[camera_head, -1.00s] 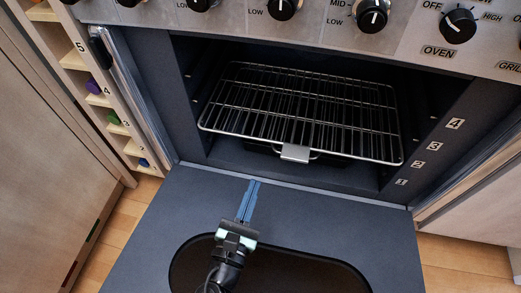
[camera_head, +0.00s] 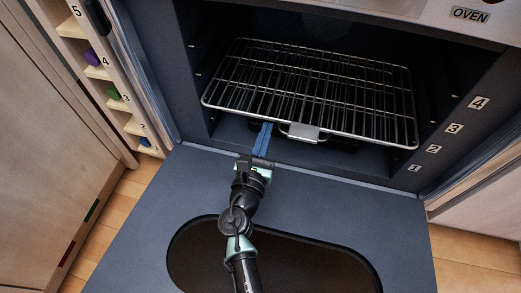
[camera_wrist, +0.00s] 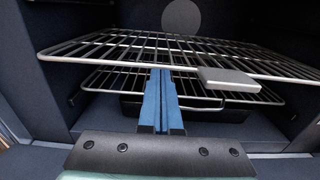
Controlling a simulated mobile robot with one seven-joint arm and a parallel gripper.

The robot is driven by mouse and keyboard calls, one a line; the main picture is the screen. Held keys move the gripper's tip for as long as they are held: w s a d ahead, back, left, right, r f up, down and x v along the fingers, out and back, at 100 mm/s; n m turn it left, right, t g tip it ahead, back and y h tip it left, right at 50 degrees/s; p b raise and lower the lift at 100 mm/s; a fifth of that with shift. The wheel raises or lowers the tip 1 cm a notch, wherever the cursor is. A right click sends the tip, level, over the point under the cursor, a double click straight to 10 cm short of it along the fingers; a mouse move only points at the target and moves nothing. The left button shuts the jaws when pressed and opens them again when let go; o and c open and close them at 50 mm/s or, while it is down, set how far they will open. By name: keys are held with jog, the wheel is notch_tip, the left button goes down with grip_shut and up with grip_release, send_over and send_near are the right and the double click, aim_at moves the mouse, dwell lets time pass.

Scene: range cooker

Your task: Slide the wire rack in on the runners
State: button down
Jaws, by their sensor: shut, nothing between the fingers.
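The silver wire rack (camera_head: 318,84) lies inside the open oven, with its front rail near the oven mouth. It also shows in the wrist view (camera_wrist: 110,50), above a second wire rack (camera_wrist: 108,84). My gripper (camera_head: 267,125) is in front of the rack, left of its middle, with its blue fingers shut and empty. In the wrist view the fingertips (camera_wrist: 160,72) end close to the upper rack's front rail; I cannot tell whether they touch it. The runners on the oven walls are mostly dark; number labels (camera_head: 453,128) mark levels on the right side.
A metal handle tab (camera_head: 304,133) stands at the rack's front, right of my fingers. A dark pan (camera_wrist: 190,107) sits low inside. The lowered oven door (camera_head: 330,205) has a dark oval window. Shelves with coloured knobs (camera_head: 110,92) flank the left side.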

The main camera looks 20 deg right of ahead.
aim_at(275, 105)
jog(key=shift+w+d, duration=0.3)
jog(key=shift+w, duration=0.05)
jog(key=b+x, duration=0.2)
jog(key=x, duration=0.5)
jog(key=shift+w+d+r, duration=0.15)
jog(key=shift+w+d, duration=0.05)
jog(key=shift+w, duration=0.05)
